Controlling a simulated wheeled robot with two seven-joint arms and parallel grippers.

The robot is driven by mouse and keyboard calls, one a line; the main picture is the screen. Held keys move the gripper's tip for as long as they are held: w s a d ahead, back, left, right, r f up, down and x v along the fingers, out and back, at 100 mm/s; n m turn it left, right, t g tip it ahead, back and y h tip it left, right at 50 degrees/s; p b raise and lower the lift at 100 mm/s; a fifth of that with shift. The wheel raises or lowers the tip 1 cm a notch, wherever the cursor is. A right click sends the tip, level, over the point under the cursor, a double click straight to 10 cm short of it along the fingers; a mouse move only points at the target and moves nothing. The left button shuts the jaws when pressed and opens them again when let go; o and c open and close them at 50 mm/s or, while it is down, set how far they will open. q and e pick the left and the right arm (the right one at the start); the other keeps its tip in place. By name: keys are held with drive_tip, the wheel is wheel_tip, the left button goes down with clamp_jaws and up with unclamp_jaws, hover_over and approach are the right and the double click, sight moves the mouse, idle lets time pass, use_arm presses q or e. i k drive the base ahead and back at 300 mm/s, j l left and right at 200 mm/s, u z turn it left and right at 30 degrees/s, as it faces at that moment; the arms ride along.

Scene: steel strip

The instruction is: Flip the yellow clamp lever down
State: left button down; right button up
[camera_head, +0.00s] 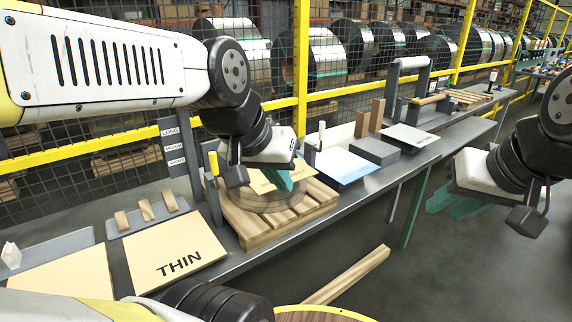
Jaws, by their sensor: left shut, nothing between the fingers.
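The yellow clamp lever (213,164) stands upright on a dark clamp post at the left edge of a wooden pallet on the bench. My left gripper (290,180) is shut and empty, pointing down over the pallet to the right of the lever. It is apart from the lever. My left wrist hangs just right of the lever and hides part of the pallet's far side. My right gripper (455,206) is over the floor at the right, clear of the bench, its teal fingers apart and empty.
The wooden pallet (250,232) bears a round disc and a lettered tan sheet. A sheet marked THIN (176,255) lies left of it. A pale upright lever (321,133) and a blue-white sheet (350,168) are to the right. Yellow-framed mesh fencing (110,155) runs behind the bench.

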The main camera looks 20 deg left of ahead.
sight(212, 155)
drive_tip(key=i+j+u, duration=0.1)
drive_tip(key=u, duration=1.15)
drive_tip(key=k+j+z, duration=0.1)
drive_tip(key=k+j, duration=0.15)
drive_tip(key=j, duration=0.15)
